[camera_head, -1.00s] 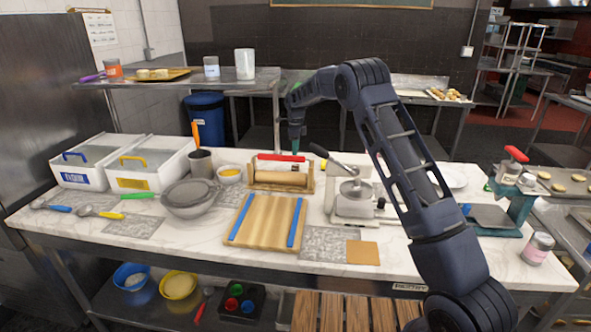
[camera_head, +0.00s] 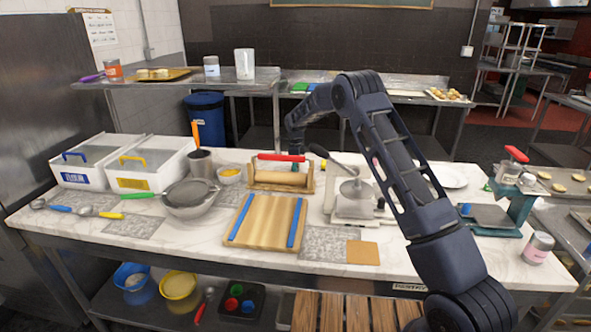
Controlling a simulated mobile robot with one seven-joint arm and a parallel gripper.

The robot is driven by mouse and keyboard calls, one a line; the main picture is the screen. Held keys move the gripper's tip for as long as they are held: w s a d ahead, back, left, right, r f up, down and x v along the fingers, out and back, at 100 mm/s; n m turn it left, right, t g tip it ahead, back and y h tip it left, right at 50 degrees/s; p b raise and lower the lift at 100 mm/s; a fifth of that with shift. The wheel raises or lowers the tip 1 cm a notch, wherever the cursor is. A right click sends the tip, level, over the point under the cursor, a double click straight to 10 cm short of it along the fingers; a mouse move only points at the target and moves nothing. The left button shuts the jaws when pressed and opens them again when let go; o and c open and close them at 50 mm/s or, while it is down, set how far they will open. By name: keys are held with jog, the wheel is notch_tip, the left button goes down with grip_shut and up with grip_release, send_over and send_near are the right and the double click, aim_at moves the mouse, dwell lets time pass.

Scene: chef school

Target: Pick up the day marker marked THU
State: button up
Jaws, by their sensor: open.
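I cannot make out a day marker marked THU; no lettering on any small piece is legible at this size. My gripper (camera_head: 296,141) is at the far end of my arm, beyond the back edge of the marble worktop (camera_head: 110,255), behind the rolling pin. It is small and dark here. It is open, and I see nothing held in it. My arm hides part of the worktop's right side and the area behind it.
A rolling pin (camera_head: 280,178) and a press (camera_head: 354,198) stand near the worktop's back. A wooden board (camera_head: 265,222) lies in front. A back table holds small green (camera_head: 299,87) and blue (camera_head: 312,87) items. A blue bin (camera_head: 206,115) stands behind the worktop.

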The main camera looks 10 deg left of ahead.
jog(key=c, duration=1.1)
jog(key=shift+o, duration=0.2)
